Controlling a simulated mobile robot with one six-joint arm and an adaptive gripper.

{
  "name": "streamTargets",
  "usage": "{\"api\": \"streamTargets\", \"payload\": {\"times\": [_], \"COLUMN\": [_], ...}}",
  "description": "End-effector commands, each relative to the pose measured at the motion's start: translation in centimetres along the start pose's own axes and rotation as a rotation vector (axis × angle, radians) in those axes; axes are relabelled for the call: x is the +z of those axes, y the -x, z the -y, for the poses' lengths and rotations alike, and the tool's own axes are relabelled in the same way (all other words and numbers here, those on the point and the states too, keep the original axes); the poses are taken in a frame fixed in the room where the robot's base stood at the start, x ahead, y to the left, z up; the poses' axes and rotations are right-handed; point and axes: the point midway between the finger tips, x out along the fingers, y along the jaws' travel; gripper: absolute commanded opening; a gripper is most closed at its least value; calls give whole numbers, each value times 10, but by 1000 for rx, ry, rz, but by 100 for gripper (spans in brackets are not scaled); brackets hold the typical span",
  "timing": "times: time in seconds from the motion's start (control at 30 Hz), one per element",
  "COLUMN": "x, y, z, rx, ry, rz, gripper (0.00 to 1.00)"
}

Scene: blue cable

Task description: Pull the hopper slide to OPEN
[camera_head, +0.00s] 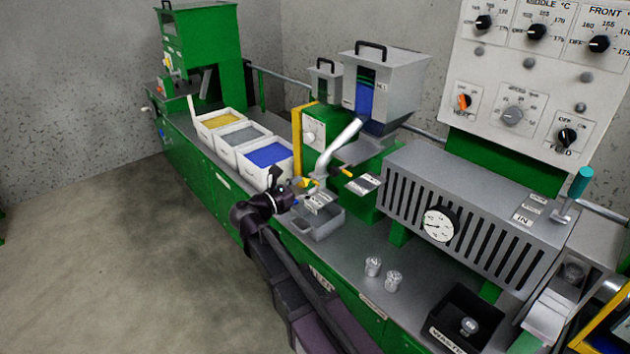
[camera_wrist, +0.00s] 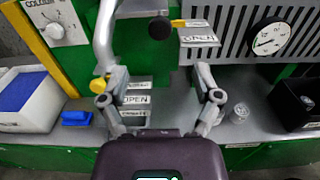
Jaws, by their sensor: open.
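Two handles stand by OPEN labels, and I cannot tell for sure which is the hopper slide. One is a yellow rod (camera_head: 348,173) with a black knob (camera_wrist: 160,28), beside a label plate (camera_wrist: 199,40) reading OPEN at its lower part. The other is a yellow knob (camera_wrist: 98,86) at the foot of the grey pipe (camera_head: 341,143), left of labels (camera_wrist: 137,99) reading OPEN. My gripper (camera_wrist: 160,84) is open and empty, its fingers spread either side of these labels. The black knob is beyond the fingertips. In the head view my gripper (camera_head: 306,198) is above the grey tray.
The grey tray (camera_head: 322,228) stands below my gripper. Bins of yellow, grey and blue pellets (camera_head: 268,178) stand left. The slotted heater cover (camera_head: 460,205) with a dial is right. Two small metal cups (camera_head: 373,266) and a black box (camera_head: 440,318) stand at the front.

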Motion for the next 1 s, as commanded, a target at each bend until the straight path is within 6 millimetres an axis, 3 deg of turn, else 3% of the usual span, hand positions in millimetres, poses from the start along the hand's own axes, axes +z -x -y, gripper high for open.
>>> {"api": "streamTargets", "payload": {"times": [0.2, 0.67, 0.87, 1.0], "x": [0, 0, -9, -26], "y": [16, 18, 7, -14], "z": [0, 0, 12, 35], "rx": [1, 0, -26, -82], "ry": [0, 0, -54, -163], "rz": [0, 0, -47, -136], "gripper": [82, 82, 82, 82]}}
